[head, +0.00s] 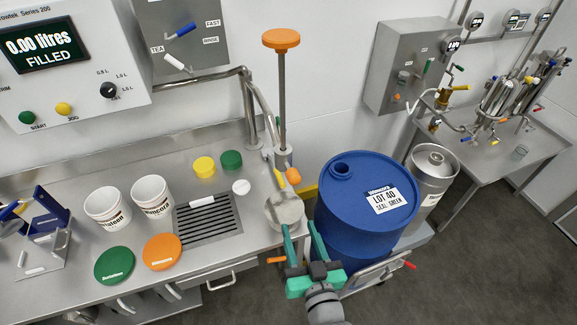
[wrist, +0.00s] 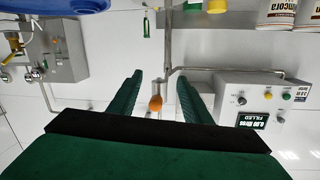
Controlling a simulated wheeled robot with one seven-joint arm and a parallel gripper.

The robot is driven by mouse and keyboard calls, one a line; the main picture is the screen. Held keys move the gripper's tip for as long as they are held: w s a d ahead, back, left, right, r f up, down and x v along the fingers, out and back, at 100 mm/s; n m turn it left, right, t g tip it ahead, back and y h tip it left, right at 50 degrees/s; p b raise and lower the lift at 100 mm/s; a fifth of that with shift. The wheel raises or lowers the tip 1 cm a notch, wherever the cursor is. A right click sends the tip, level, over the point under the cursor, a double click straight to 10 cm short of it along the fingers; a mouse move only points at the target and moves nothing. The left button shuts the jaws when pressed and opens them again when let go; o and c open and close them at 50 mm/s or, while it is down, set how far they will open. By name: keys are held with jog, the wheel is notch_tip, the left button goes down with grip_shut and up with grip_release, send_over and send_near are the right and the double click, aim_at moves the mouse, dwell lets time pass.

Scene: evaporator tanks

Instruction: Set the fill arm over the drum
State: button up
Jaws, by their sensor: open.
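The blue drum (head: 345,215) stands right of the steel counter, with a lot label and a round opening near the back left of its top. It also shows at the top left in the wrist view (wrist: 60,5). What looks like the fill arm is steel pipework (head: 262,100) at the counter's right end, left of the drum. A small orange grip (head: 293,176) is beside it. My gripper (head: 300,227) is open, near the counter edge and left of the drum. In the wrist view, an orange knob (wrist: 156,103) appears between the open fingers (wrist: 160,77); contact is unclear.
An upright rod with an orange cap (head: 281,39) rises behind my gripper. White tubs (head: 107,208), loose lids (head: 162,252) and a drain grille (head: 208,220) occupy the counter. A steel keg (head: 435,165) stands behind the drum. Floor at the lower right is clear.

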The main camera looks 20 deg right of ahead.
jog(key=n+t+y, duration=0.1)
jog(key=y, duration=0.1)
send_near(296, 182)
jog(key=w, duration=0.5)
jog(key=shift+f, duration=0.15)
jog(key=w, duration=1)
jog(key=shift+w+a, duration=0.15)
jog(key=shift+w, duration=0.15)
grip_shut()
